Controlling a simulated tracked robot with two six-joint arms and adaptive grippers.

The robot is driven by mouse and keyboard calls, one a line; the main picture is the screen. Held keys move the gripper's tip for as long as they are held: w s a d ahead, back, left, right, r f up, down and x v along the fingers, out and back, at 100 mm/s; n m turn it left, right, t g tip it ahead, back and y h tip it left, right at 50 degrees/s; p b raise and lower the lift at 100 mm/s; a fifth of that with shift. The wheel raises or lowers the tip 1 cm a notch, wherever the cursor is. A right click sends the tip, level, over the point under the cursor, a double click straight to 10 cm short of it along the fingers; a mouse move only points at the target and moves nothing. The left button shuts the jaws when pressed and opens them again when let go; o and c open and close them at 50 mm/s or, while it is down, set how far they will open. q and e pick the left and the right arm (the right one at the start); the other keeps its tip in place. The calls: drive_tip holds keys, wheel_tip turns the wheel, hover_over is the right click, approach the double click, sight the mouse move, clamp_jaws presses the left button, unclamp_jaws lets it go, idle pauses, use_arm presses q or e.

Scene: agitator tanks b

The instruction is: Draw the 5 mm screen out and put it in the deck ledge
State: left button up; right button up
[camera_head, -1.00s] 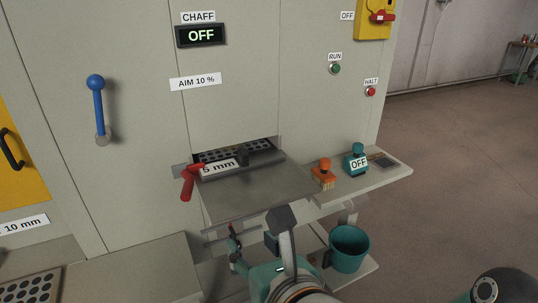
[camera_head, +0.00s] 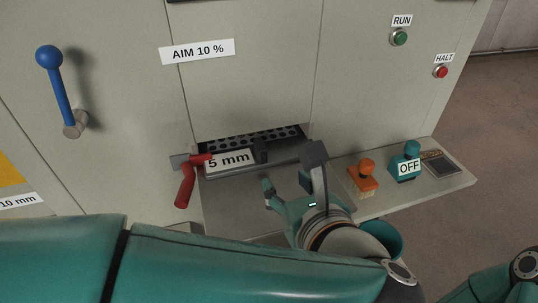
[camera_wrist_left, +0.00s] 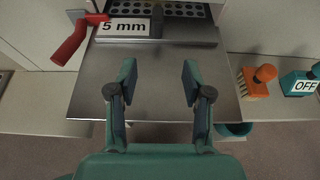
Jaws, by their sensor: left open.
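The 5 mm screen (camera_head: 232,162) sits in the slot of the grey cabinet, its perforated plate showing behind a dark front bar with a black grip (camera_head: 260,150). In the left wrist view its label (camera_wrist_left: 126,28) is at the top. My left gripper (camera_head: 288,190) is open and empty over the metal shelf in front of the slot, its fingers pointing toward the screen but apart from it. A red handle (camera_head: 185,185) is at the left of the slot. The deck ledge cannot be told for certain. My right gripper is not in view.
A side shelf (camera_head: 445,184) at right holds an orange brush (camera_head: 364,178), a teal OFF-labelled object (camera_head: 405,164) and a small dark tray (camera_head: 440,164). A teal bucket (camera_head: 382,238) is below. A blue lever (camera_head: 60,90) is on the left wall.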

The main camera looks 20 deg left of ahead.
sight(264, 158)
use_arm(q)
drive_tip(key=p+x, duration=0.1)
drive_tip(key=x, duration=1.3)
drive_tip(key=shift+a+f+p, duration=0.1)
drive_tip(key=shift+a+p, duration=0.2)
clamp_jaws()
drive_tip(key=shift+s+d+b, duration=0.3)
drive_tip(key=shift+s+b, duration=0.15)
idle(0.5)
